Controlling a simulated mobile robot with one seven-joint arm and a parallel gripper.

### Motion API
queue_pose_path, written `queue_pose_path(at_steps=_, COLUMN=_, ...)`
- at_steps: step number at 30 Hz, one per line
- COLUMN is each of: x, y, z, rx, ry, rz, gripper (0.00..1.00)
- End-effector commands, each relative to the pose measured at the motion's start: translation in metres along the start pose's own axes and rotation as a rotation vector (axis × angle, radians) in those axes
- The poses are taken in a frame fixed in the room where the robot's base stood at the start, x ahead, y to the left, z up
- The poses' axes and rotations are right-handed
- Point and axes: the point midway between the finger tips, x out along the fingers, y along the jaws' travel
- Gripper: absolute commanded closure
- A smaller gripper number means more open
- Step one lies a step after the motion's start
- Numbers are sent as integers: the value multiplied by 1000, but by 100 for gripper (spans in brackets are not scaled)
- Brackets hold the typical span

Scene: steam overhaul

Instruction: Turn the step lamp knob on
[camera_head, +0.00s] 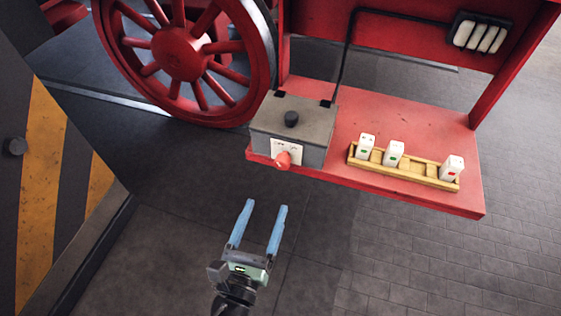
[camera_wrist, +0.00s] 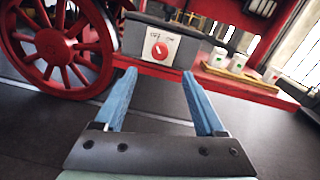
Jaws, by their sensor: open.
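The step lamp knob is a red round knob (camera_head: 283,159) on a white plate on the front of a grey box (camera_head: 312,120). The box stands on the left end of the red step. The knob also shows in the wrist view (camera_wrist: 159,51), above and between my fingertips, with markings on the plate over it too small to read. My gripper (camera_head: 264,208) has two light blue fingers spread apart. It is open and empty, in front of and below the knob, not touching it. Its fingers also frame the knob's box in the wrist view (camera_wrist: 159,75).
A yellow tray (camera_head: 431,179) with white labelled blocks sits on the red step (camera_head: 400,135) to the right. A red spoked wheel (camera_head: 180,55) is at left behind. A black-and-yellow striped panel (camera_head: 50,170) stands at far left. The floor around my gripper is clear.

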Motion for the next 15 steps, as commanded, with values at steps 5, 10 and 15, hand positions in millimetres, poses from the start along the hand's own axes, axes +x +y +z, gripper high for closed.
queue_pose_path(at_steps=5, x=38, y=-1, z=4, rx=7, ry=-2, rz=-5, gripper=28)
queue_pose_path(at_steps=10, x=74, y=-1, z=3, rx=9, ry=-1, rz=-4, gripper=28)
queue_pose_path(at_steps=15, x=100, y=-1, z=2, rx=9, ry=0, rz=-4, gripper=28)
